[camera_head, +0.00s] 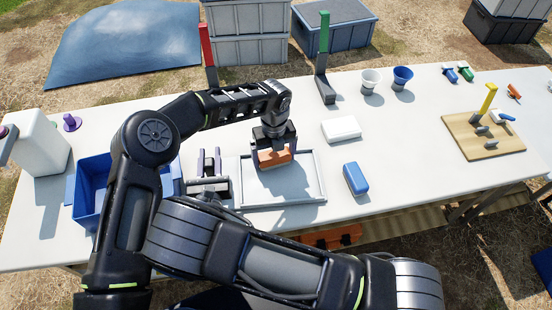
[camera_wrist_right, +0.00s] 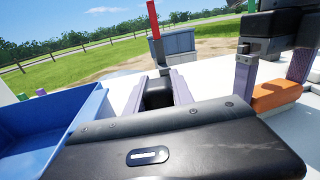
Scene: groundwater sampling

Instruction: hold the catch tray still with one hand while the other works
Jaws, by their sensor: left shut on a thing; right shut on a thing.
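The catch tray (camera_head: 312,190) is a shallow grey rimmed tray lying on the white table. My left gripper (camera_head: 273,155) is above its left half, pointing down, shut on an orange block (camera_head: 275,158). The orange block also shows in the right wrist view (camera_wrist_right: 275,96), with a pale lower layer. Its contact with the tray floor is unclear. My right gripper (camera_head: 209,160) is low beside the tray's left edge. Its pale purple fingers are shut on a dark block (camera_wrist_right: 158,94). I cannot tell whether that block joins the tray.
A blue bin (camera_head: 88,199) stands left of my right gripper. A white block (camera_head: 341,129) and a blue block (camera_head: 355,179) lie right of the tray. Red (camera_head: 207,50) and green (camera_head: 323,45) posts stand behind. Cups (camera_head: 371,80) and a wooden board (camera_head: 480,145) are farther right.

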